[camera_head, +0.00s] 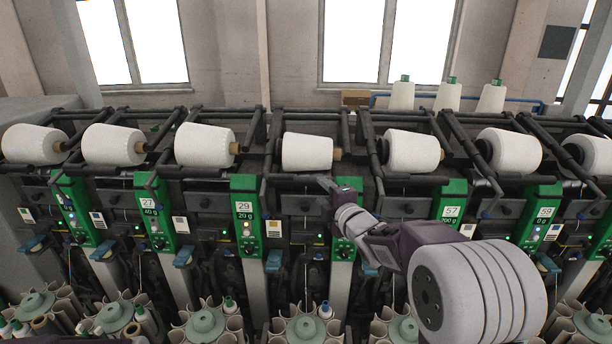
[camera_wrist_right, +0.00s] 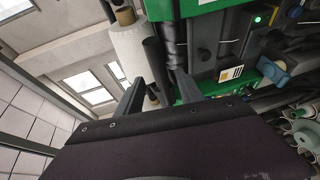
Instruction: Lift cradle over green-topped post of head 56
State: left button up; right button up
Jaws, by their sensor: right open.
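The right gripper (camera_head: 338,184) is at a green-topped post (camera_head: 343,246) between the posts marked 29 and 57; the arm hides this post's number, so I cannot read 56. Its white cone (camera_head: 307,152) sits just above the fingers, between the dark cradle arms (camera_head: 346,143). In the right wrist view the right gripper (camera_wrist_right: 158,88) is open, its two fingers apart. A dark cylindrical bar (camera_wrist_right: 156,65) shows between and beyond them, with the white cone (camera_wrist_right: 128,48) beside it. Contact cannot be told. The left gripper is not in view.
Neighbouring heads with white cones (camera_head: 205,146) and green posts (camera_head: 245,216) stand close on both sides. Several spare cones (camera_head: 447,97) stand on top at the back. Bobbin holders (camera_head: 205,322) fill the space below. Blue levers (camera_head: 274,260) stick out at the front.

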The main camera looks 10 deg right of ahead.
aim_at(315, 184)
jog(key=w+p, duration=0.1)
jog(key=w, duration=0.1)
jog(key=w+p, duration=0.1)
jog(key=w, duration=0.2)
jog(key=w+a+p, duration=0.1)
jog(key=w+p, duration=0.1)
jog(key=shift+w+f, duration=0.3)
jog(key=shift+w, duration=0.05)
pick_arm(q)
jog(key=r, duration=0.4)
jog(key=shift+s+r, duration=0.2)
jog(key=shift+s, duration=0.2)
pick_arm(e)
jog(key=shift+w+f, duration=0.1)
jog(key=shift+w, duration=0.05)
grip_shut()
